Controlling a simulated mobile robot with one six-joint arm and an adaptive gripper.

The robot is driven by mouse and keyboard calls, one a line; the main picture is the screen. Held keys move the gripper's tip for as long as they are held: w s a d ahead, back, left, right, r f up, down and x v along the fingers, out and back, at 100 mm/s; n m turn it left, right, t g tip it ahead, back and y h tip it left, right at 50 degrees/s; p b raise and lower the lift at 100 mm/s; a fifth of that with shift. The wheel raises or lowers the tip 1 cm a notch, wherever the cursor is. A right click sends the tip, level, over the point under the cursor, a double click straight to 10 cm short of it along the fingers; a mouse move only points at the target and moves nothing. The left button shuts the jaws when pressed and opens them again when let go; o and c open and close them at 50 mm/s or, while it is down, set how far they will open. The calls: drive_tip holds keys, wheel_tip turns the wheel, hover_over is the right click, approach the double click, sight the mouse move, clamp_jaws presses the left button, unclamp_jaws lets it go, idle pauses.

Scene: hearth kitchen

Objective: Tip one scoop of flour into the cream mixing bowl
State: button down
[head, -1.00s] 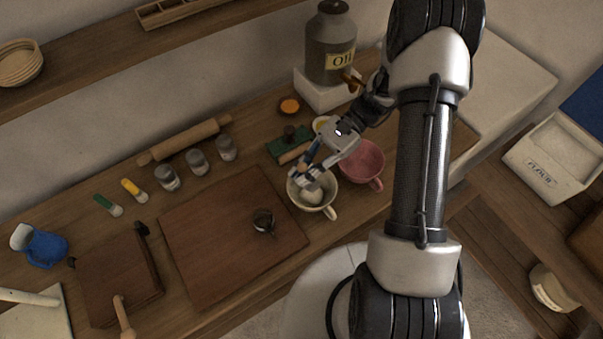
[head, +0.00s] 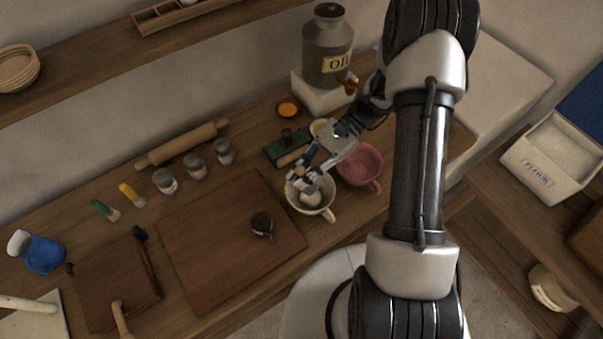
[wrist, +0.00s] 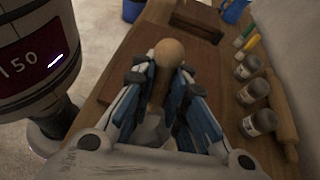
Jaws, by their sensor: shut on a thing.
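The cream mixing bowl (head: 327,207) stands on the counter, its handle toward the lower right. My gripper (head: 305,177) is over this bowl, shut on a scoop. In the wrist view the scoop's round wooden handle end (wrist: 169,52) sticks out between the fingers, and a pale part shows lower down between them. A pale rounded patch shows inside the bowl below the fingers; I cannot tell whether it is flour or part of the scoop. The open flour bin (head: 545,178) at the right holds white flour (head: 562,142).
A pink bowl (head: 360,165) stands close to the right of the cream bowl. A wooden board (head: 215,245) with a small dark cup (head: 262,223) lies to the left. The oil can (head: 328,50), several jars (head: 194,165) and a rolling pin (head: 182,144) stand behind.

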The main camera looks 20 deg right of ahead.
sight(301, 168)
drive_tip(key=shift+r+t+h+p, duration=0.4)
drive_tip(key=shift+r+h+p, duration=0.25)
drive_tip(key=shift+p, duration=0.45)
drive_tip(key=shift+r+n+t+h+p, duration=0.1)
drive_tip(key=shift+n+t+h+p, duration=0.2)
drive_tip(key=shift+t+h+p, duration=0.25)
drive_tip(key=t+h, duration=0.2)
drive_tip(key=h, duration=0.1)
drive_tip(key=shift+r, duration=0.25)
drive_tip(key=t+h, duration=0.1)
drive_tip(key=n+t+h, duration=0.1)
drive_tip(key=h, duration=0.1)
drive_tip(key=shift+s+a+r, duration=0.1)
drive_tip(key=shift+a+r, duration=0.05)
drive_tip(key=shift+r, duration=0.15)
drive_tip(key=shift+r+t+h+p, duration=0.3)
drive_tip(key=shift+t+h, duration=0.25)
drive_tip(key=shift+h, duration=0.25)
drive_tip(key=shift+d+f+h, duration=0.1)
drive_tip(key=shift+d+h, duration=0.1)
drive_tip(key=shift+h, duration=0.1)
